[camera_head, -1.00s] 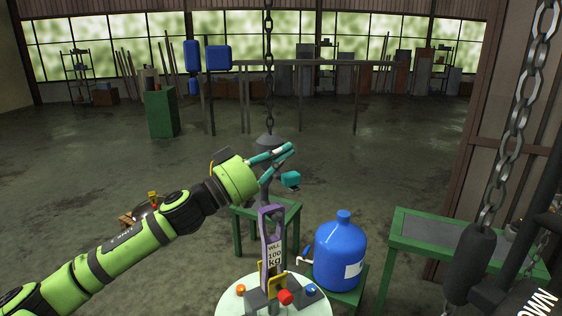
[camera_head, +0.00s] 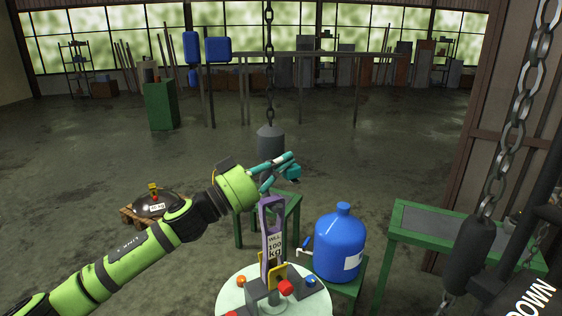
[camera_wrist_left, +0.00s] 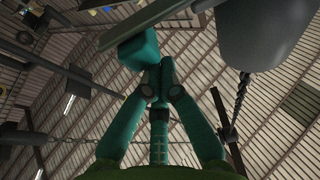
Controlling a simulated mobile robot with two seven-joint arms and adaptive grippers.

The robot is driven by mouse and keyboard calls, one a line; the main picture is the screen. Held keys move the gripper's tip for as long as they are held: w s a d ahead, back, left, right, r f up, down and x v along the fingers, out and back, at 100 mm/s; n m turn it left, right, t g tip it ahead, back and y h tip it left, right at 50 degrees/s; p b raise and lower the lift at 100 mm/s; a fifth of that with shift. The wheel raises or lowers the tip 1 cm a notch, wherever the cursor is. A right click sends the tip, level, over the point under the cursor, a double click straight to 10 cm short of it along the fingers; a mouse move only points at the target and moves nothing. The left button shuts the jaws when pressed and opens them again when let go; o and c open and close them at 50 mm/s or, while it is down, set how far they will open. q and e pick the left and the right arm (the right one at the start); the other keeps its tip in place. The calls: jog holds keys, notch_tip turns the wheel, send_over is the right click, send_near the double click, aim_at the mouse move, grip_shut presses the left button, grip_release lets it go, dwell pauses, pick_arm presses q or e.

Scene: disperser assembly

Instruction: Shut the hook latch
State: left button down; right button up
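A grey hook block (camera_head: 270,140) hangs on a chain in the middle of the head view. The hook and its latch below it are hidden or too small to make out. A tall purple link (camera_head: 264,232) marked WLL 100 kg stands upright below, on a round pale table. My left gripper (camera_head: 285,167), with teal fingers, is just below the block, in front of its lower end. In the left wrist view the fingers (camera_wrist_left: 160,85) run close together, with a grey block (camera_wrist_left: 265,35) at the right. Whether they touch or hold anything is unclear. My right gripper is not in view.
The round table (camera_head: 230,296) carries coloured knobs and a yellow bracket. A blue jug (camera_head: 340,245) stands on a green stand to its right. A green table (camera_head: 440,222) is further right. A hanging chain (camera_head: 520,120) and a dark part marked DOWN (camera_head: 530,300) fill the right edge.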

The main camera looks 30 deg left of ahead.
aim_at(285, 177)
pick_arm(q)
jog(key=f+m, duration=0.1)
jog(key=m, duration=0.1)
jog(key=m+g+h+b, duration=0.1)
jog(key=m, duration=0.1)
jog(key=d+f+m+h+b, duration=0.1)
jog(key=m, duration=0.1)
jog(key=shift+s+d+f+m+g, duration=0.1)
jog(key=shift+s+f+m+g, duration=0.25)
jog(key=shift+m+g, duration=0.05)
notch_tip(285, 177, down, 7)
jog(key=a+m+g+b, duration=0.1)
jog(key=m+g+b, duration=0.2)
jog(key=m, duration=1.2)
jog(key=shift+w+a+f+m+g+h, duration=0.15)
jog(key=shift+w+a+m+g+h, duration=0.25)
jog(key=shift+g, duration=0.8)
